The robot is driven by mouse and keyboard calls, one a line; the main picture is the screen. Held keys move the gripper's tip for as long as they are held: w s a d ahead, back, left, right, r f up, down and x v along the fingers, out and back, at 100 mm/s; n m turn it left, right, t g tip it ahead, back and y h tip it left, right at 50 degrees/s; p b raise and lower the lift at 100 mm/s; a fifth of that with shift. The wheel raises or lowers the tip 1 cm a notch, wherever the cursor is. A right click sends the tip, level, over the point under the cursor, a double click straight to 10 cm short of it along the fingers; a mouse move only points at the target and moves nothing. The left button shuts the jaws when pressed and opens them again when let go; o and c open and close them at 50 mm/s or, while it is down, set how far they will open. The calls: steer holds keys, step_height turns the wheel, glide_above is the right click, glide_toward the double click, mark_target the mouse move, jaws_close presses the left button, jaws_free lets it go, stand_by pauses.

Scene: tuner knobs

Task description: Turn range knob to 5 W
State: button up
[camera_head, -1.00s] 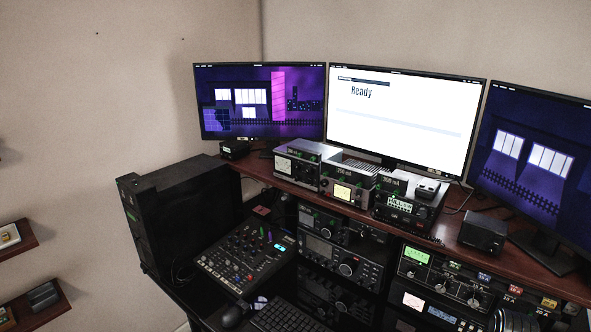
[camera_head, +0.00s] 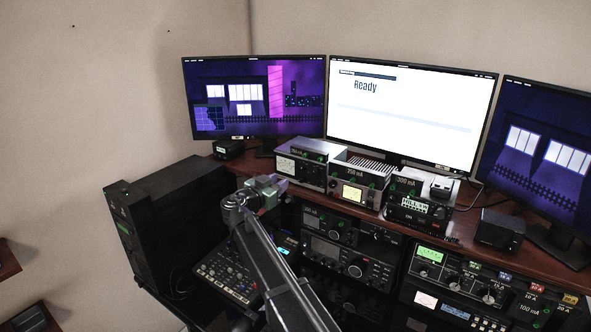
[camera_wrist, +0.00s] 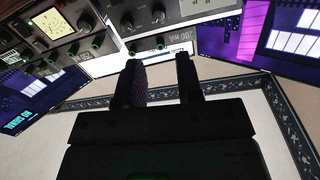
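My gripper (camera_head: 272,185) is raised in front of the left shelf unit (camera_head: 301,168), a silver-topped box with a white meter. In the wrist view my gripper (camera_wrist: 158,60) has its two dark fingers apart with nothing between them. That view is upside down. The left unit (camera_wrist: 142,30) shows just beyond the fingertips with two black knobs (camera_wrist: 143,19), apart from them. The middle unit (camera_head: 350,186) has a yellow meter, also seen in the wrist view (camera_wrist: 55,25). I cannot read which knob is the range knob or any 5 W mark.
A right unit (camera_head: 420,207) with a green-lit display stands on the wooden shelf (camera_head: 462,240). Monitors stand behind, including the white one (camera_head: 410,115). A black computer tower (camera_head: 165,220) is at left. A mixer (camera_head: 228,272) and stacked radios (camera_head: 345,260) lie below.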

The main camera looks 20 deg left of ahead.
mark_target(301, 169)
steer(key=x, duration=1.1)
jaws_close()
